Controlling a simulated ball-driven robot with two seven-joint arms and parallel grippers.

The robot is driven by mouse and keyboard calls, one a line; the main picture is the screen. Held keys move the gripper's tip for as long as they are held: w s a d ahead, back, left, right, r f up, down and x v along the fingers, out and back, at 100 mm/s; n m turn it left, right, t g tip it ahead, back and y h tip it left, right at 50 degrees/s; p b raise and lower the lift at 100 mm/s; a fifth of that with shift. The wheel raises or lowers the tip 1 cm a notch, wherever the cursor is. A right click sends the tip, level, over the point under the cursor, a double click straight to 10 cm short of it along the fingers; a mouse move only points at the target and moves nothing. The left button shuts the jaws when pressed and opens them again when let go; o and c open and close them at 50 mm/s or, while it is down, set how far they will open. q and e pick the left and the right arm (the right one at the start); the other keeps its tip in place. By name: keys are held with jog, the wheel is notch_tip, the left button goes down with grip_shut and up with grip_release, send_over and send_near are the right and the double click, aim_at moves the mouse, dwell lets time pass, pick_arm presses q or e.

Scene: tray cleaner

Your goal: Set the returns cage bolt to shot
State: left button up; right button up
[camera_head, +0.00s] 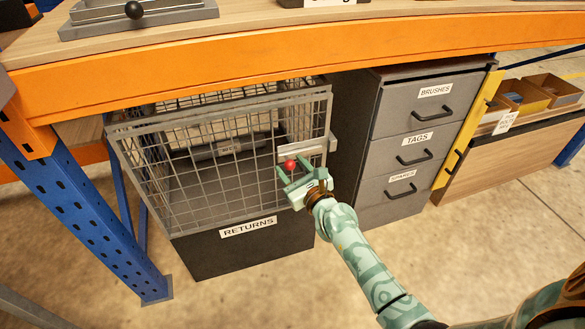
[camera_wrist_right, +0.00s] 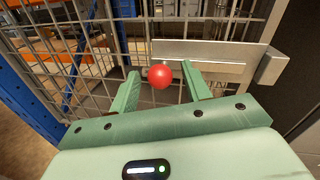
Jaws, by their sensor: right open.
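The returns cage (camera_head: 200,160) is a grey wire cage on a dark base labelled RETURNS, under the orange-edged bench. Its bolt has a red ball knob (camera_head: 290,165) at the right of the cage front, by a pale metal plate (camera_head: 319,146). In the right wrist view the red knob (camera_wrist_right: 160,77) sits between the two green fingertips, with the metal plate (camera_wrist_right: 205,60) behind and to the right. My right gripper (camera_head: 294,174) is open around the knob, with a gap showing on each side of it. My left gripper is not in view.
A grey drawer unit (camera_head: 416,145) labelled BRUSHES, TAGS and another word stands right of the cage. The orange beam (camera_head: 300,62) runs above the cage. A blue post (camera_head: 85,220) stands at the left. The floor in front is clear.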

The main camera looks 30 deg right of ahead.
grip_shut()
jog(key=d, duration=0.2)
jog(key=s+d, duration=0.1)
jog(key=d, duration=0.1)
jog(key=shift+d, duration=0.1)
grip_release()
jog(key=shift+d, duration=0.15)
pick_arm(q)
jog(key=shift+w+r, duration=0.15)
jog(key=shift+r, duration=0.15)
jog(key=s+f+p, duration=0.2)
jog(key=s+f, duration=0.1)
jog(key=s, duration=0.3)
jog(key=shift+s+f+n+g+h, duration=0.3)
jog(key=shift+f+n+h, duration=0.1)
pick_arm(e)
jog(key=s, duration=1.6)
jog(key=shift+s+a, duration=0.2)
jog(key=shift+a, duration=0.15)
